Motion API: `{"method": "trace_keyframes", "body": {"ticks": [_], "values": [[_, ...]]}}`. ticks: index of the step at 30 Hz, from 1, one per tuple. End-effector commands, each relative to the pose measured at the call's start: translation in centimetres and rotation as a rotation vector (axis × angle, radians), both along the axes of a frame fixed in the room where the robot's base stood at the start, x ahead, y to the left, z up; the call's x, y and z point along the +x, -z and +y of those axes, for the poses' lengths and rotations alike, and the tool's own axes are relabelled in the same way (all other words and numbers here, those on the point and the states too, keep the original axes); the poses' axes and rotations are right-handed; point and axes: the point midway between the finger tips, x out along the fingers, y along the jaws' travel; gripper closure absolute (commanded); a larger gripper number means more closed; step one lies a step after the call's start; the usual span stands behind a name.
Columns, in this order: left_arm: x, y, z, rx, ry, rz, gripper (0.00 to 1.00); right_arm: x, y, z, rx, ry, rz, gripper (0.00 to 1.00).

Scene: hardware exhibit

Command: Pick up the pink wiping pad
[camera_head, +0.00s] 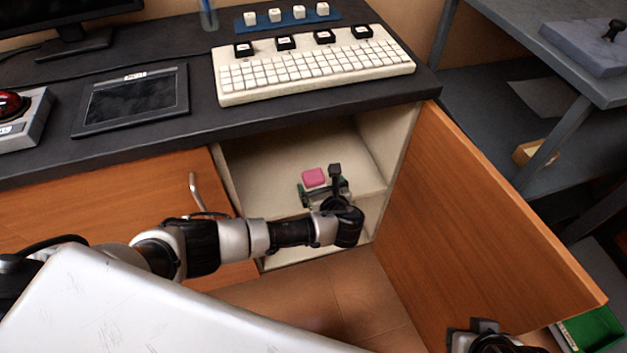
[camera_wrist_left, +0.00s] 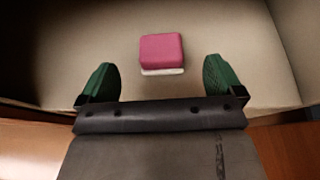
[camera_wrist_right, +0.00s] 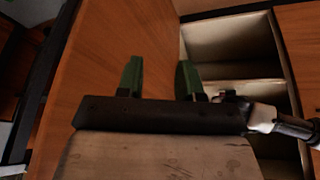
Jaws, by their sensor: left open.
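The pink wiping pad (camera_head: 314,177) lies on the floor of the open cabinet compartment under the counter. In the left wrist view the pad (camera_wrist_left: 162,50) shows a pink top and a pale lower layer. It lies ahead of my left gripper (camera_wrist_left: 162,80), centred between the green fingertips but beyond them. My left gripper (camera_head: 318,188) is open and empty at the compartment's mouth. My right gripper (camera_wrist_right: 160,75) is apart from the pad, near the open door, with its two green fingers spread and nothing between them.
The wooden door (camera_head: 480,220) stands open on the right. The dark counter (camera_head: 200,131) overhangs above, with a large keyboard (camera_head: 315,72) and a tablet (camera_head: 132,99) on it.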

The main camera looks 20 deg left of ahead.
Motion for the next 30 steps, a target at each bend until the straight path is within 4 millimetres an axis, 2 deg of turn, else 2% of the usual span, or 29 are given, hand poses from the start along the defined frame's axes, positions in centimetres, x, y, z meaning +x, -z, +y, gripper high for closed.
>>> {"method": "trace_keyframes", "body": {"ticks": [8,13,21,30], "values": [[1.1,0.6,0.8,-0.003,-0.001,-0.001,0.04,1.8,-0.2,0.6,0.023,-0.009,-0.106,0.64],[1.8,1.2,1.4,-0.002,-0.002,-0.001,0.04,3.7,-0.7,1.3,0.050,-0.019,-0.236,0.64],[3.4,2.1,2.5,-0.003,-0.001,-0.001,0.04,7.3,-2.8,2.6,0.110,-0.039,-0.508,0.64],[4.6,2.7,3.4,-0.004,-0.001,0.001,0.04,9.2,-5.0,3.6,0.156,-0.052,-0.709,0.64]]}}
